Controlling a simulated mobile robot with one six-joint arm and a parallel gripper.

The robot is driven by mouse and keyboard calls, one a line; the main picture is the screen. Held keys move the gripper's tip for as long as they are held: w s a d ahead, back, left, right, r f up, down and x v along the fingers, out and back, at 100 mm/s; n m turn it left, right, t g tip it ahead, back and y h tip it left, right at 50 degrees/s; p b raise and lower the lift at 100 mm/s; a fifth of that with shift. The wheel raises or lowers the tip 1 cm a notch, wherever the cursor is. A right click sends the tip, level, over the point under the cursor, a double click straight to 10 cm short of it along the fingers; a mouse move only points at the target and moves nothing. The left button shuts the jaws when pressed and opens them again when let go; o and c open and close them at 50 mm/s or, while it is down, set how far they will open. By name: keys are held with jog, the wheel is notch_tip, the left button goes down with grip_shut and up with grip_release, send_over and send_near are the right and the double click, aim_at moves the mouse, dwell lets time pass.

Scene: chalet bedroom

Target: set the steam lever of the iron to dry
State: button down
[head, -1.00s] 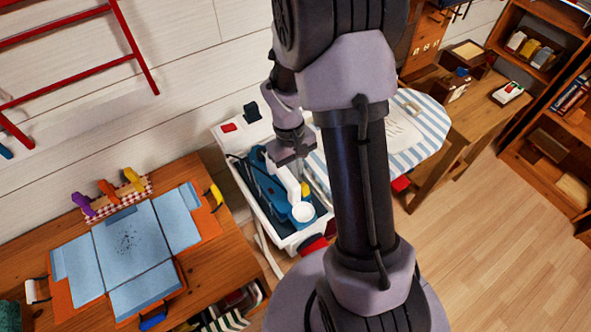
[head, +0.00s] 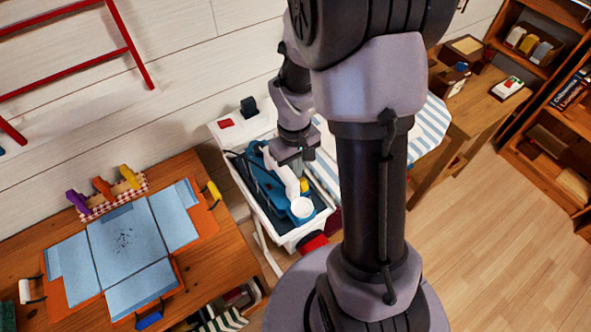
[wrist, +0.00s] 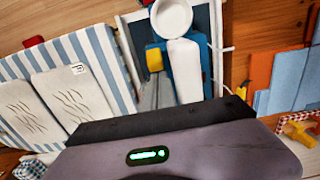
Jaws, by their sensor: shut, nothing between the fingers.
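The iron (head: 257,174) is blue with a white handle (head: 283,174) and a white round cap (head: 302,207). It sits in a white-rimmed tray (head: 250,219) at the end of the ironing board. A yellow part (head: 306,184), possibly the steam lever, is beside the handle; it also shows in the wrist view (wrist: 154,58). The lever's setting cannot be read. My gripper (head: 298,170) is shut and empty, pointing down close over the handle and yellow part. In the wrist view its grey fingers (wrist: 156,91) are near the yellow part; contact cannot be told.
The striped ironing board (head: 428,125) extends to the right, partly behind my arm. A wooden table (head: 225,240) with a blue and orange folding board (head: 128,240) stands at left. A wooden desk (head: 475,115) and shelves (head: 545,150) are at right. Floor at lower right is clear.

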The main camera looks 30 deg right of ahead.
jog(key=shift+s+r+t+b, duration=0.2)
jog(key=shift+s+t+b, duration=0.05)
jog(key=shift+t+b, duration=0.25)
jog(key=shift+s+r, duration=0.25)
jog(key=shift+s, duration=0.25)
jog(key=shift+w, duration=0.15)
jog(key=shift+r+p, duration=0.75)
jog(key=shift+p, duration=0.05)
